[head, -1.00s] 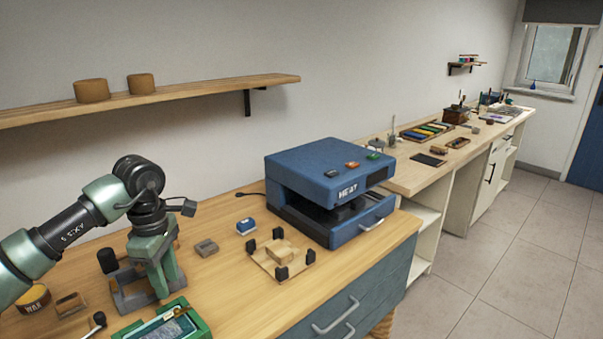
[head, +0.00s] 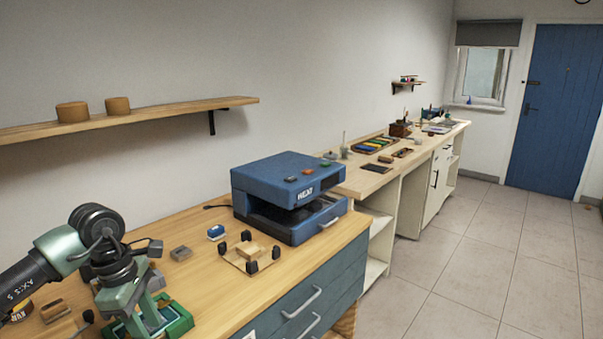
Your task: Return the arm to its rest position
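My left arm comes in from the lower left of the head view. Its green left gripper (head: 138,306) points down over the near left part of the wooden bench (head: 205,285). In the picture it overlaps a green-framed tray (head: 181,321), and I cannot tell how high above it the fingertips are. The spacing of the fingers is not clear, and I see nothing held between them. My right gripper is not in view.
A blue heat press (head: 285,190) stands at the bench's far end. Before it lie a wooden jig with black posts (head: 250,255), a small blue block (head: 216,232) and a grey block (head: 180,253). A wall shelf (head: 150,112) hangs above. The floor at right is clear.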

